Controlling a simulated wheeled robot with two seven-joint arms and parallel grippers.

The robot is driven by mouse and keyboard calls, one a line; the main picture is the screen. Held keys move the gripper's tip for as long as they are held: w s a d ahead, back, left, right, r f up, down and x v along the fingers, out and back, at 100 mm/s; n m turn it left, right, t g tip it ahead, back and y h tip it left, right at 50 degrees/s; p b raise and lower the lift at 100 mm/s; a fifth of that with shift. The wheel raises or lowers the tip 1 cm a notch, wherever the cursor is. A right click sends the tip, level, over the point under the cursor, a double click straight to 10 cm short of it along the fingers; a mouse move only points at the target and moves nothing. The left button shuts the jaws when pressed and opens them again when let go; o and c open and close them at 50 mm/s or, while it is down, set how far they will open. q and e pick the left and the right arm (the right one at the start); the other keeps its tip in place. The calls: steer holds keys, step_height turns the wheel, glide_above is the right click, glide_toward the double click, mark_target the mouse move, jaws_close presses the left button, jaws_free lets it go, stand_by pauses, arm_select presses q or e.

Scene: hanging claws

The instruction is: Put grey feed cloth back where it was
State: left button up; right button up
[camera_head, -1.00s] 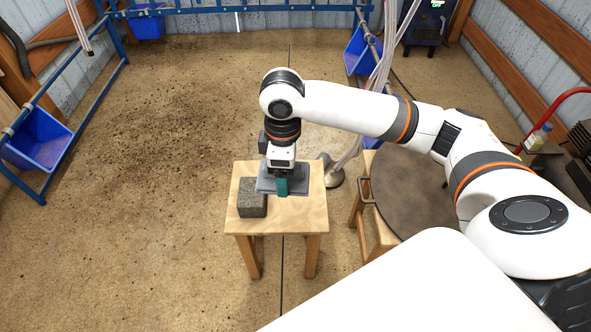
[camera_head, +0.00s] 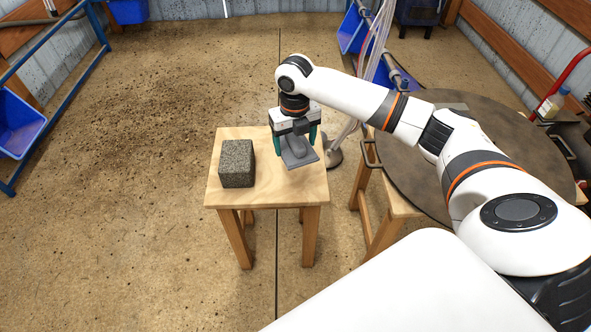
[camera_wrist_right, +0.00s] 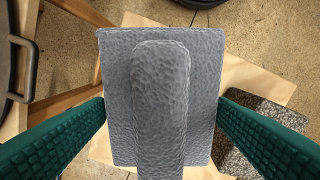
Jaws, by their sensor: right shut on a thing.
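The grey feed cloth (camera_head: 300,160) is a flat grey sheet with a raised ridge along its middle. My right gripper (camera_head: 296,142) is shut on it, pointing down over the right part of the small wooden table (camera_head: 262,192). The cloth is at or just above the tabletop; I cannot tell if it touches. In the right wrist view the cloth (camera_wrist_right: 208,90) fills the middle, with its ridge between my two green fingers (camera_wrist_right: 160,118). My left gripper is not in view.
A speckled grey block (camera_head: 237,165) stands on the table left of the cloth. A round dark tabletop (camera_head: 400,170) with a metal handle stands to the right. A metal stand foot (camera_head: 332,157) is on the floor behind the table. The table's front is clear.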

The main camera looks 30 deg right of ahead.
steer(key=b, duration=0.1)
glide_above(295, 175)
step_height(295, 175, down, 6)
steer(key=shift+s+r, duration=0.1)
steer(key=shift+r, duration=0.15)
step_height(295, 175, down, 4)
steer(key=shift+f+b, duration=0.1)
steer(key=shift+b, duration=0.5)
steer(key=shift+f, duration=0.3)
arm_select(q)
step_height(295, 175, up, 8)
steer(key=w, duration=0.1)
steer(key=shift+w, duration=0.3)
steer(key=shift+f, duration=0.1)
arm_select(e)
steer(key=o, duration=0.9)
steer(key=shift+f, duration=0.1)
